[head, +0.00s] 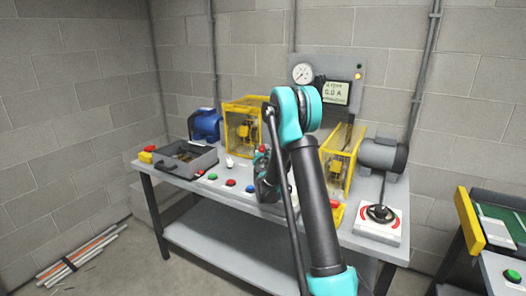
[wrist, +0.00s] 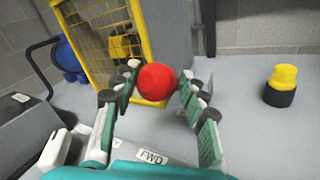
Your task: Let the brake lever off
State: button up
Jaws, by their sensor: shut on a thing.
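A red ball knob (wrist: 157,82), apparently the end of the brake lever, sits between the fingertips of my gripper (wrist: 158,84) in the wrist view. The green-and-grey fingers are closed on it from left and right. The lever's shaft and base are hidden, so its angle cannot be told. In the head view my dark wrist (head: 266,182) is low over the middle of the bench, and my own arm hides most of the gripper and the lever there.
A yellow mesh guard (wrist: 105,40) stands close behind the fingers at left. A yellow-topped black knob (wrist: 281,86) stands at right. The grey bench (head: 225,207) also carries an open tray (head: 182,165), coloured buttons, a blue motor (head: 206,125) and a black handwheel (head: 379,213).

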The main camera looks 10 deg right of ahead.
jog(key=shift+a, duration=0.35)
grip_shut()
jog(key=shift+w+r, duration=0.1)
jog(key=shift+r, duration=0.05)
